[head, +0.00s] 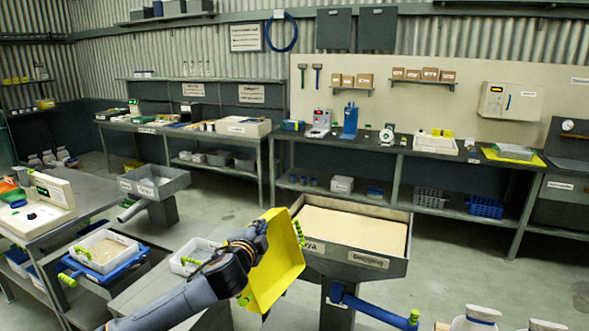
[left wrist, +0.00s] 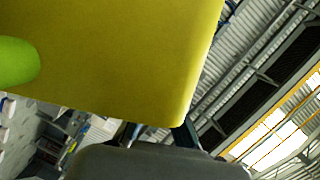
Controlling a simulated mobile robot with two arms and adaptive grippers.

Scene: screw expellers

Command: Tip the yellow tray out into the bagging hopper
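The yellow tray (head: 279,268) is in the air at the left edge of the bagging hopper, tilted steeply onto its side. Green handles show at its ends. My left gripper (head: 257,240) is at the tray's left side and appears shut on it; its fingers are mostly hidden. In the left wrist view the tray (left wrist: 130,55) fills the upper left, with a green handle at the left edge. The grey bagging hopper (head: 368,262) holds pale, level material. I see no material falling from the tray. My right gripper is not in view.
A blue lever (head: 365,306) with a green end sticks out below the hopper. White trays (head: 196,255) with green handles stand to the left, one on a blue base (head: 75,268). Another grey hopper (head: 155,182) stands behind. Benches line the back wall; open floor lies between.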

